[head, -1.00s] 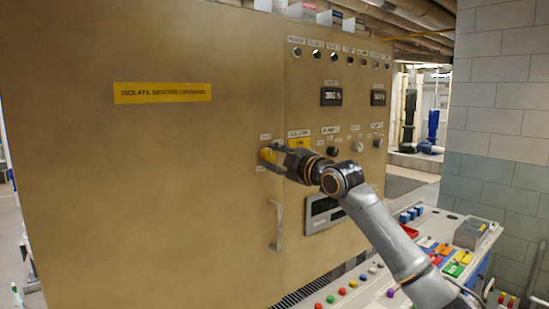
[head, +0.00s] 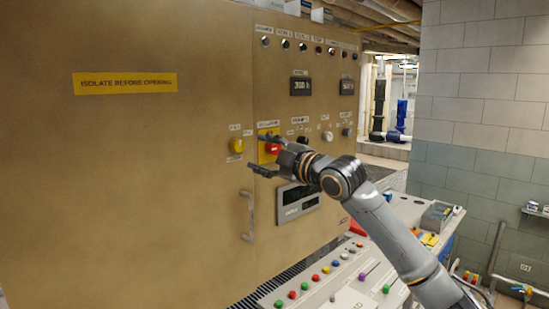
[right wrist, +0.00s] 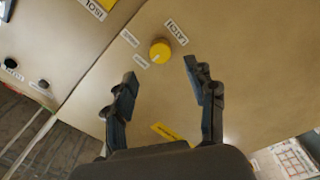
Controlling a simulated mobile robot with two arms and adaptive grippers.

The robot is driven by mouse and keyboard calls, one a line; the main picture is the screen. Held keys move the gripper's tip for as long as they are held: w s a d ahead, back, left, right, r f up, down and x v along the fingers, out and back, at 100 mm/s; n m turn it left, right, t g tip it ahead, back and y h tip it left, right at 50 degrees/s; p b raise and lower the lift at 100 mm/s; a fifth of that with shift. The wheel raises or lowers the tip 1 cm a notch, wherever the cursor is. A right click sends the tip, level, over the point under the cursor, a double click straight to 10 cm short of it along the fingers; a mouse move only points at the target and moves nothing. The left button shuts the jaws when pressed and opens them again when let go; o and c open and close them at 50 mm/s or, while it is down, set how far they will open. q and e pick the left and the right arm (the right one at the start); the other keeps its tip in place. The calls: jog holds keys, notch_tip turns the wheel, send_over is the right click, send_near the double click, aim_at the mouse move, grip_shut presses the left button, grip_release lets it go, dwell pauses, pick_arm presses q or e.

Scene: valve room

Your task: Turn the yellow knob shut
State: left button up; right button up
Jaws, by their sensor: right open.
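The yellow knob (head: 236,146) is on the tan cabinet door, just left of the seam with the instrument panel. In the right wrist view the round knob (right wrist: 160,51) has small white labels around it and a pale mark on its lower left. My right gripper (head: 257,154) is open and empty, to the right of the knob and apart from it. In the right wrist view the two fingers of my gripper (right wrist: 160,71) stand wide apart, with the knob ahead between and beyond their tips. My left gripper is not in view.
A red knob on a yellow plate (head: 271,146) sits close behind my right gripper. A vertical door handle (head: 249,216) is below. Dark knobs and displays (head: 301,86) are on the panel. A console with coloured buttons (head: 326,270) juts out below.

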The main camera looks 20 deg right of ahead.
jog(key=shift+v, duration=2.35)
